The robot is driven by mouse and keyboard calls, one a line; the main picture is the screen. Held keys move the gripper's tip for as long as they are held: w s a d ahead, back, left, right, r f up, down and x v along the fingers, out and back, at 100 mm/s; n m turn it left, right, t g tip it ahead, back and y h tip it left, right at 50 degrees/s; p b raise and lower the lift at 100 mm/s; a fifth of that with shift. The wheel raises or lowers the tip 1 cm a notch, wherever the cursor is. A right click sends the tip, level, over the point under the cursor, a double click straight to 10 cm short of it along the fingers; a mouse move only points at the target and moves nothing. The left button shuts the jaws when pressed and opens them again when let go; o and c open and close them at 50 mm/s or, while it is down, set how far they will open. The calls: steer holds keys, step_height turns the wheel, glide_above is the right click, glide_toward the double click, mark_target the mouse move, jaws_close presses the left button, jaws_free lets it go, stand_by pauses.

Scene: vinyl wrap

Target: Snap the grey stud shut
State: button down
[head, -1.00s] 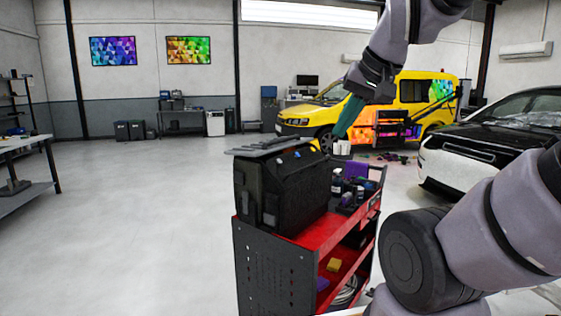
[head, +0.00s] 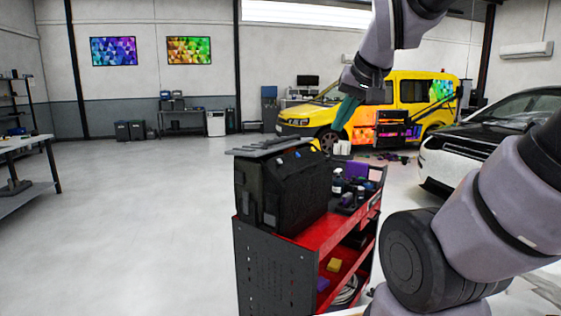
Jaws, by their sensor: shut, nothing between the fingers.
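A black tool bag (head: 285,190) stands upright on top of the red cart, with small blue studs or tabs (head: 297,154) near its upper edge. I cannot make out a grey stud at this size. Grey flat strips (head: 272,144) lie across the top of the bag. My gripper (head: 340,128) has teal fingers, is shut and empty, and hangs pointing down above and to the right of the bag. It appears clear of the bag, in front of the yellow van in the picture.
The red cart (head: 325,236) also carries bottles (head: 337,184) and a purple item (head: 355,171) right of the bag. A yellow block (head: 333,265) lies on its lower shelf. A yellow van (head: 415,92) and a white-and-black car (head: 470,150) stand behind. The floor at left is clear.

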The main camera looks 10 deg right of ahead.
mark_target(280, 161)
steer(key=w+d+f+n+t+h, duration=0.1)
steer(key=w+d+n+t, duration=0.15)
steer(key=w, duration=1.05)
steer(key=w+d+f+n+t+h, duration=0.1)
steer(key=w+d+n+t, duration=0.15)
steer(key=w, duration=0.95)
steer(key=w+a+f+n+t+y, duration=0.2)
steer(key=w+f+n+y, duration=0.3)
steer(key=w+f, duration=0.5)
steer(key=shift+w+a+f+n+t, duration=0.15)
steer(key=shift+w+a+n+t, duration=0.25)
steer(key=shift+w+a+n, duration=0.85)
steer(key=shift+w+d+f+m, duration=0.1)
steer(key=shift+w+d+m, duration=0.25)
steer(key=shift+m, duration=0.1)
steer(key=shift+w+a+f, duration=0.6)
steer(key=shift+w+f, duration=0.1)
steer(key=shift+f, duration=0.4)
steer(key=shift+w+a+f, duration=0.6)
steer(key=shift+w+f, duration=0.15)
steer(key=shift+f, duration=0.35)
steer(key=shift+w+a+f, duration=0.6)
steer(key=shift+w+f, duration=0.1)
steer(key=shift+f, duration=0.4)
steer(key=shift+w+a+f, duration=0.2)
steer(key=shift+w+f, duration=0.05)
steer(key=shift+f, duration=0.15)
